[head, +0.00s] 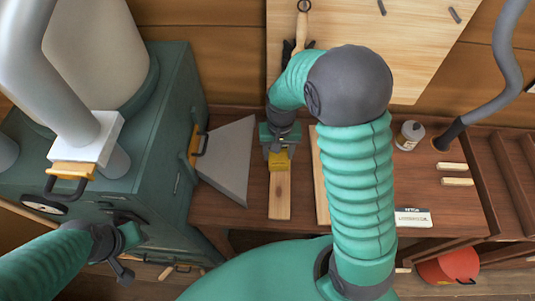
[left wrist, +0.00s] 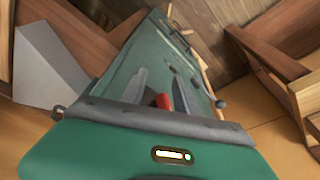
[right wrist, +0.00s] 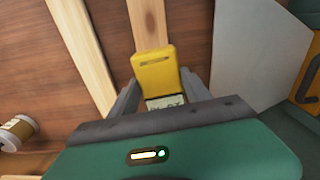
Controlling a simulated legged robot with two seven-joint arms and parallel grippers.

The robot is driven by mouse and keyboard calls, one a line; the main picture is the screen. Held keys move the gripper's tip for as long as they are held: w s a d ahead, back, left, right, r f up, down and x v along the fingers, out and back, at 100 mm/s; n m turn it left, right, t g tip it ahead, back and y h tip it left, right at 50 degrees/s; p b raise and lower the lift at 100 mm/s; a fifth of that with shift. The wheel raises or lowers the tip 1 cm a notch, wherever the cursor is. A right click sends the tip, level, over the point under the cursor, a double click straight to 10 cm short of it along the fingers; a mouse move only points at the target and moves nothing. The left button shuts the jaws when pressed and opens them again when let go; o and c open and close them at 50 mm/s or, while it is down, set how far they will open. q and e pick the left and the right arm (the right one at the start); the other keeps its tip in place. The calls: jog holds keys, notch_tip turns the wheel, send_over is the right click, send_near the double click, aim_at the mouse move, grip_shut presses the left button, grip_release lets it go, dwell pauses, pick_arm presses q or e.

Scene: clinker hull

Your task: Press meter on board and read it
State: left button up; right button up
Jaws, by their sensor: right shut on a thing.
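The yellow meter (head: 279,160) is in my right gripper (head: 278,152), at the far end of a pale wooden board (head: 279,198) on the bench. In the right wrist view the meter (right wrist: 155,70) sits between the two fingers, and the board (right wrist: 148,22) runs on beyond it. The meter's small grey display (right wrist: 165,102) faces the camera with dark characters, too small and cut off to read surely. I cannot tell whether the meter touches the board. My left gripper (head: 128,236) is open in front of the green machine; its fingers (left wrist: 160,92) are apart in the left wrist view.
The green machine cabinet (head: 175,120) stands at left, with a grey sheet-metal wedge (head: 228,160) beside the board. Another board (head: 321,180) lies partly behind my right arm. A bottle (head: 410,135), a label card (head: 412,218) and a grey hose (head: 505,60) are at right.

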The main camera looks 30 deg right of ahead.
jog(key=shift+w+d+f+m, duration=0.15)
jog(key=shift+d+f+m, duration=0.3)
jog(key=shift+d+m, duration=0.25)
notch_tip(320, 180, down, 6)
jog(key=b, duration=0.6)
jog(key=shift+f+b, duration=0.3)
dwell(1.9)
notch_tip(320, 180, up, 8)
jog(key=p, duration=0.8)
jog(key=shift+r, duration=0.1)
